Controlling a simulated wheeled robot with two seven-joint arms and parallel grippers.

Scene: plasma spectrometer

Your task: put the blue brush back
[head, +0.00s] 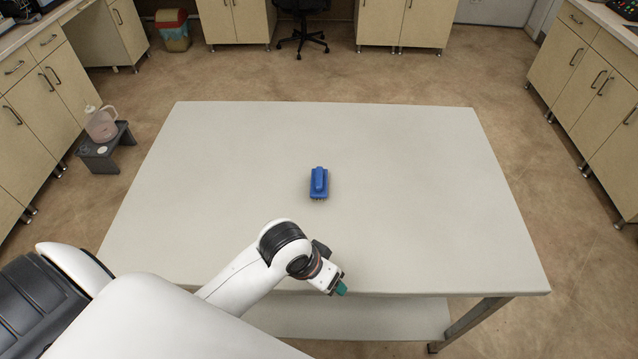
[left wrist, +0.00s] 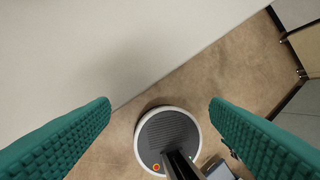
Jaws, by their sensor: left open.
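The blue brush (head: 319,184) lies alone near the middle of the pale table (head: 420,180), its raised blue grip on top and its bristle edge toward me. My left gripper (head: 339,287) is at the table's near edge, in front of the brush and slightly right of it, apart from it. In the left wrist view my left gripper (left wrist: 160,110) shows two green padded fingers wide apart with nothing between them. The brush does not show in the left wrist view. My right gripper is in neither view.
The tabletop around the brush is bare. Cabinets (head: 590,80) line the sides and back of the room. A small grey stool (head: 105,155) with a pale jug (head: 101,124) stands left of the table. A bin (head: 173,32) and an office chair (head: 301,30) are behind.

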